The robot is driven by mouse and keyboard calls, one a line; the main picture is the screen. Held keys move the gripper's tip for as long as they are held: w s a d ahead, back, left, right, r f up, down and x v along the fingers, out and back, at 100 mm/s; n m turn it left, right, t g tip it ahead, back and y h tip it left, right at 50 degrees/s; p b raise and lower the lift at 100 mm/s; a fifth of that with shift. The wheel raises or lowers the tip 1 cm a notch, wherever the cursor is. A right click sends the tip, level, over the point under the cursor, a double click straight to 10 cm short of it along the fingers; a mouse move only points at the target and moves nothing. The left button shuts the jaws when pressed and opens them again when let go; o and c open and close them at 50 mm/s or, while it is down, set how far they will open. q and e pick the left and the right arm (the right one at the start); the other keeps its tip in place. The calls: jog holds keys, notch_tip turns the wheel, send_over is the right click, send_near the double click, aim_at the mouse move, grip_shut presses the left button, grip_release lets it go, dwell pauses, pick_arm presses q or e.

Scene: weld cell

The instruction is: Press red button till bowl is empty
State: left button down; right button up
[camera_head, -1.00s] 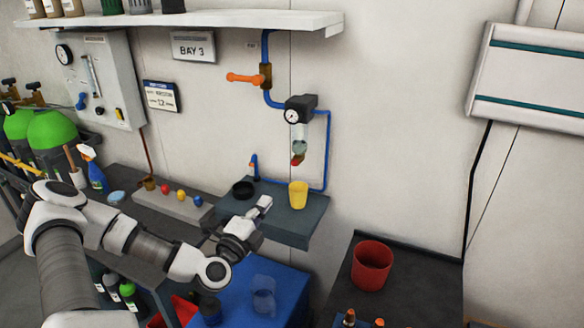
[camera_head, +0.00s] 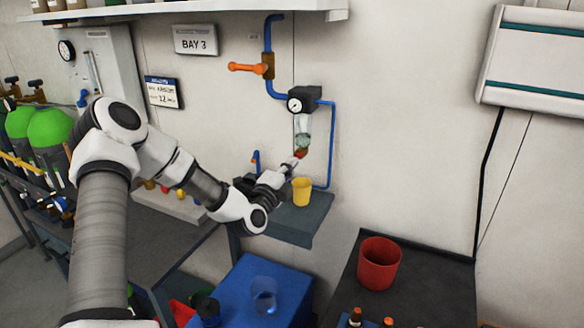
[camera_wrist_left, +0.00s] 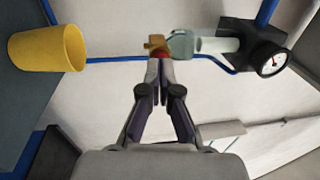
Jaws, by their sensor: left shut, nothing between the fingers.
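The red button (camera_head: 300,154) is at the bottom end of the clear bowl (camera_head: 303,126), under a black regulator with a gauge. The bowl's lower part looks grey-green, as if it holds liquid; the upper part looks clear. My left gripper (camera_head: 292,164) is shut and empty, its tips at the red button. In the left wrist view, the shut fingertips (camera_wrist_left: 160,64) meet the red button (camera_wrist_left: 161,57), seemingly touching; whether it is pushed in I cannot tell. A yellow cup (camera_head: 302,192) stands upright on the shelf below. My right gripper is not in view.
Blue pipe (camera_head: 332,140) runs beside the bowl. An orange lever valve (camera_head: 247,67) is above left. The small grey shelf (camera_head: 300,222) holds the cup. A red cup (camera_head: 379,264) stands on a dark bench at right, and a blue crate (camera_head: 245,280) lies below.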

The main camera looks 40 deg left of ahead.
pick_arm(q)
jog(key=shift+w+a, duration=0.1)
jog(key=shift+w, duration=0.4)
jog(key=shift+r, duration=0.1)
